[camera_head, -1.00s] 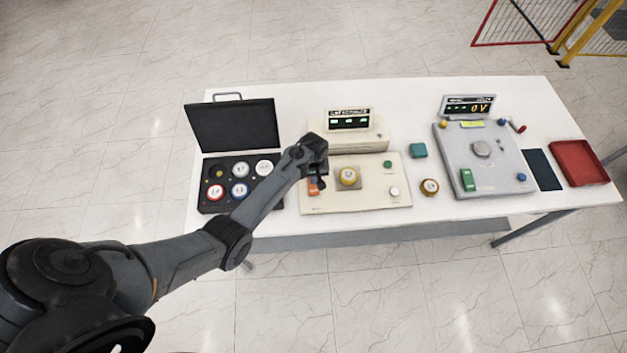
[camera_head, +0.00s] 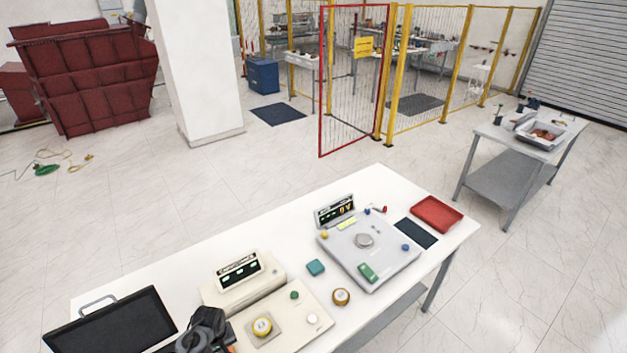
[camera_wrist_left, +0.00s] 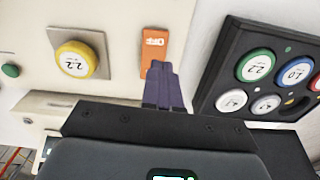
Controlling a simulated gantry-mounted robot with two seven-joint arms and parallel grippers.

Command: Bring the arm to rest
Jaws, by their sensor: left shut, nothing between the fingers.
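My left gripper (camera_wrist_left: 163,75) is shut and empty, its dark fingertips together at the lower edge of the orange OFF switch (camera_wrist_left: 155,50) in the left wrist view. I cannot tell whether they touch it. In the head view the gripper (camera_head: 207,328) is a dark shape at the bottom, over the left edge of the cream test panel (camera_head: 290,325). Most of the arm is out of frame. A yellow-ringed round piece (camera_head: 262,327) sits on that panel and also shows in the left wrist view (camera_wrist_left: 76,60). My right gripper is not in view.
An open black case (camera_head: 112,325) stands left of the gripper; its round pieces show in the left wrist view (camera_wrist_left: 257,65). A display box (camera_head: 240,280) stands behind the panel. A grey unit (camera_head: 345,262) and red tray (camera_head: 437,213) are farther right on the white table.

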